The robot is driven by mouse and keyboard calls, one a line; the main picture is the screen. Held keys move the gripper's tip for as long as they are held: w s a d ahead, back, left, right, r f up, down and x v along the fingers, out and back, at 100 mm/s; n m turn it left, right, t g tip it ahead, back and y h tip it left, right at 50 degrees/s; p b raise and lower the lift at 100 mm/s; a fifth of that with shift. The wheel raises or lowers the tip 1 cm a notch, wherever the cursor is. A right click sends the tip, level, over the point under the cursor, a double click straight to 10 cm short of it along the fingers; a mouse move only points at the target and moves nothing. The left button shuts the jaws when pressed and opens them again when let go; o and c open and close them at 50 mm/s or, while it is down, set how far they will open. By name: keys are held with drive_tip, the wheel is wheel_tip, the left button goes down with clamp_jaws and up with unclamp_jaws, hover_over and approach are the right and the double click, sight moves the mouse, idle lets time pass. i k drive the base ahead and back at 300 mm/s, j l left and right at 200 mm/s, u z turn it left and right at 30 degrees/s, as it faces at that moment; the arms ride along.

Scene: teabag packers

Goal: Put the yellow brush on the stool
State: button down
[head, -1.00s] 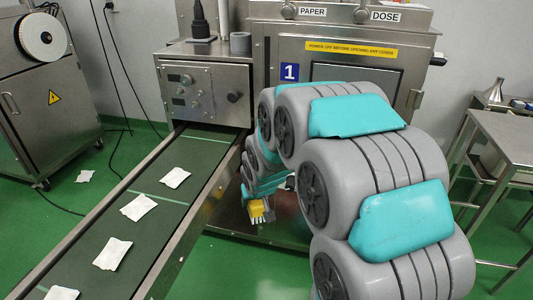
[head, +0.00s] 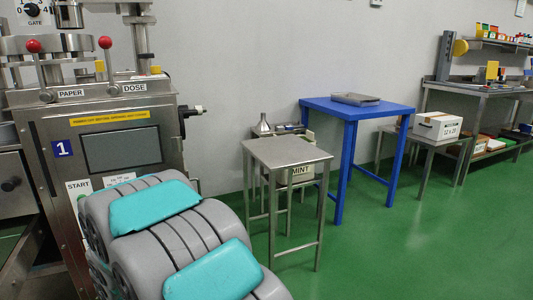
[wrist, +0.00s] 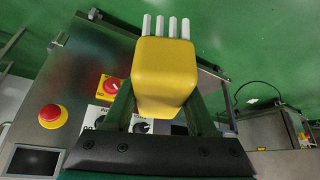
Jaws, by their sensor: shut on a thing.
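The yellow brush (wrist: 166,72), a yellow block with a row of pale bristle tufts at its far end, is held between the fingers of my gripper (wrist: 164,92) in the wrist view. My gripper is shut on it. The brush and gripper are out of sight in the head view, where only my grey and teal arm shows. A square steel stool (head: 288,152) with a bare flat top stands right of the middle in the head view. It is well to the right of my arm.
The packing machine (head: 108,148) stands at left beside my arm; its red button (wrist: 52,116) shows in the wrist view. A blue table (head: 357,107) with a grey slab (head: 355,99) stands behind the stool. A MINT box (head: 301,171) is behind it. Green floor right of the stool is clear.

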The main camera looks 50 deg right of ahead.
sight(284, 148)
drive_tip(key=z, duration=1.8)
drive_tip(key=i+j+z, duration=0.2)
drive_tip(key=z, duration=0.2)
drive_tip(key=i+j+z, duration=0.1)
drive_tip(key=j+z, duration=0.35)
drive_tip(key=i+j+z, duration=0.1)
drive_tip(key=j+z, duration=0.15)
drive_tip(key=z, duration=0.15)
drive_tip(key=j, duration=0.25)
drive_tip(key=i+j, duration=0.1)
drive_tip(key=j, duration=0.2)
